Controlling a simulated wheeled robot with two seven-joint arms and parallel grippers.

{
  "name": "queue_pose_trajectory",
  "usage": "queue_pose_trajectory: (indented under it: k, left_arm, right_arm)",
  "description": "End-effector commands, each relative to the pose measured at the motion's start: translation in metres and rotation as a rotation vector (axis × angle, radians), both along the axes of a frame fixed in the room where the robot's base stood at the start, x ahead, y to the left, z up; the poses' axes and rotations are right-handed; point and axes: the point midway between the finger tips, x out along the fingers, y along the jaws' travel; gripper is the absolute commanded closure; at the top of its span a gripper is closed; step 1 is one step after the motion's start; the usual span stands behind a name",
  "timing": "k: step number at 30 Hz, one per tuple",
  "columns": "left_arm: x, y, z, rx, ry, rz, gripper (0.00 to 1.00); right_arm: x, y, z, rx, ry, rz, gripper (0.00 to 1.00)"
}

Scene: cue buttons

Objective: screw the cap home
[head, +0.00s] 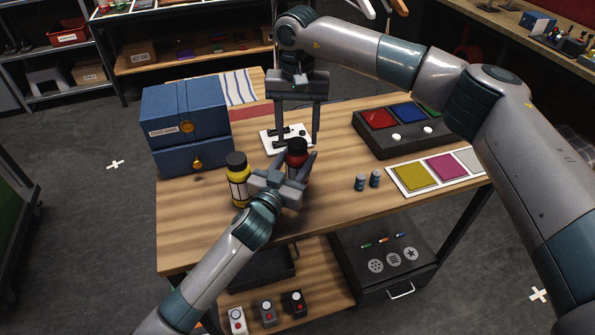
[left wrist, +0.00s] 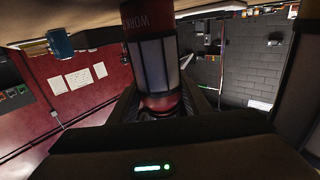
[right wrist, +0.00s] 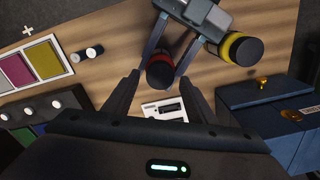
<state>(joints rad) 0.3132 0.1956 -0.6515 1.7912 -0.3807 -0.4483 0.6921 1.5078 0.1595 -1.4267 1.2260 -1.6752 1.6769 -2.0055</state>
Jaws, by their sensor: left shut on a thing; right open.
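A red bottle (head: 297,158) with a dark top stands near the middle of the table. My left gripper (head: 290,172) is shut around its body. In the left wrist view the bottle (left wrist: 153,55) shows a red lettered band, a pale label and a red lower end. In the right wrist view its dark round top (right wrist: 160,72) faces up; I cannot tell how the cap sits. My right gripper (head: 297,135) is open, pointing down, just behind and above the bottle. Its fingers (right wrist: 162,88) are apart with nothing between them.
A yellow bottle (head: 238,182) with a black cap stands close left of my left gripper. Blue drawers (head: 190,125) stand at the left back. A white plate (head: 274,143) with black parts lies behind. Two small cylinders (head: 361,183), colour cards (head: 409,175) and a button box (head: 395,142) lie right.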

Motion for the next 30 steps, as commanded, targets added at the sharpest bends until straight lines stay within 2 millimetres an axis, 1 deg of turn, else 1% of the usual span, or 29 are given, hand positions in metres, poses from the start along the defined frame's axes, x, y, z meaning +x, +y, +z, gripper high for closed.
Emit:
queue_pose_trajectory:
  k: [1, 3, 6, 15, 16, 21, 26, 30]
  left_arm:
    - [0.0, 0.0, 0.0, 0.0, 0.001, 0.0, 1.0]
    - [0.0, 0.0, 0.0, 0.0, 0.001, 0.0, 1.0]
    - [0.0, 0.0, -0.001, 0.0, 0.001, 0.0, 1.0]
    - [0.0, 0.0, -0.001, 0.0, 0.001, 0.0, 1.0]
    - [0.0, 0.0, -0.001, 0.0, 0.001, 0.0, 1.0]
    - [0.0, 0.0, -0.001, 0.0, 0.001, 0.0, 1.0]
    - [0.0, 0.0, -0.001, 0.0, 0.001, 0.0, 1.0]
    - [0.0, 0.0, -0.001, 0.0, 0.001, 0.0, 1.0]
  right_arm:
    - [0.0, 0.0, -0.006, 0.0, 0.002, 0.0, 0.49]
    - [0.0, 0.0, -0.011, 0.0, 0.001, 0.0, 0.49]
    - [0.0, 0.0, -0.016, 0.0, 0.0, 0.0, 0.49]
    - [0.0, 0.0, -0.017, 0.0, -0.001, 0.0, 0.49]
    - [0.0, 0.0, -0.017, 0.0, -0.001, 0.0, 0.51]
    - [0.0, 0.0, -0.017, 0.0, 0.0, 0.0, 0.91]
    - [0.0, 0.0, -0.017, 0.0, 0.0, -0.015, 0.91]
    - [0.0, 0.0, -0.017, 0.0, 0.0, -0.113, 0.91]
